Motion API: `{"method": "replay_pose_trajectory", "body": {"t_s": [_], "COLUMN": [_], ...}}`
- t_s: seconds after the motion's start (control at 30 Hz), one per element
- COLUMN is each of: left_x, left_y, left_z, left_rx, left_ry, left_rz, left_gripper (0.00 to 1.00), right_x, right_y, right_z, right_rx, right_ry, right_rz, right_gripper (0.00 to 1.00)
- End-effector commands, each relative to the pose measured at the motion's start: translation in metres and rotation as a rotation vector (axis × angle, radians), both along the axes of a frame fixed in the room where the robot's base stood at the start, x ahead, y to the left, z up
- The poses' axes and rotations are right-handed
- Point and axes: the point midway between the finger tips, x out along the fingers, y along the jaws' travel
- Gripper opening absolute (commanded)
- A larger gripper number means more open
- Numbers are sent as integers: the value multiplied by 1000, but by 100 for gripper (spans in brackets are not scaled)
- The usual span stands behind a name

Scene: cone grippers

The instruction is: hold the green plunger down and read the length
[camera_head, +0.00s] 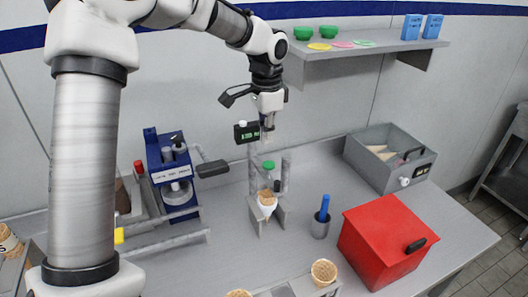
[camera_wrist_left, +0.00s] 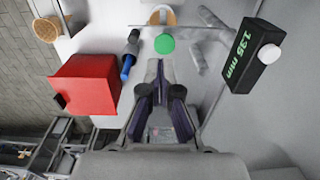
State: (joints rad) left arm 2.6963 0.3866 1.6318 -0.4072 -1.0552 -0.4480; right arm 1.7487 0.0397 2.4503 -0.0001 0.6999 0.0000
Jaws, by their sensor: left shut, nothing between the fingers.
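The green plunger (camera_head: 268,165) is a round green cap on top of the gauge stand (camera_head: 253,200). It also shows in the left wrist view (camera_wrist_left: 165,44). My left gripper (camera_head: 268,138) is shut and empty, pointing down above the plunger with a visible gap. The black display (camera_head: 246,132) stands on a post beside the gripper. In the left wrist view, the display (camera_wrist_left: 246,55) shows green digits that look like 1.35 mm. My right gripper is in neither view.
A grey box (camera_head: 390,158) is behind the bin. A blue machine (camera_head: 172,170) stands left. More cones (camera_head: 323,271) are at the front edge. A shelf hangs above.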

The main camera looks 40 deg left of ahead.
Motion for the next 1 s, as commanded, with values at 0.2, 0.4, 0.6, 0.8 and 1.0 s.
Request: {"method": "replay_pose_trajectory", "body": {"t_s": [0.2, 0.4, 0.6, 0.8, 1.0], "left_x": [1, 0, 0, 0, 0], "left_y": [0, 0, 0, 0, 0], "left_z": [38, 47, 47, 47, 47], "left_rx": [2, 0, 1, 1, 1], "left_ry": [-2, -1, -2, -2, -2], "left_rz": [0, 1, 1, 1, 1], "left_gripper": [0, 0, 0, 0, 0], "right_x": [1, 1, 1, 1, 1], "right_y": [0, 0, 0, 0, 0], "right_z": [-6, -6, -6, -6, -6], "right_rx": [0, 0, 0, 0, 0], "right_ry": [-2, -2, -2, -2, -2], "right_rz": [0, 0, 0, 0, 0], "right_gripper": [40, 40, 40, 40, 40]}}
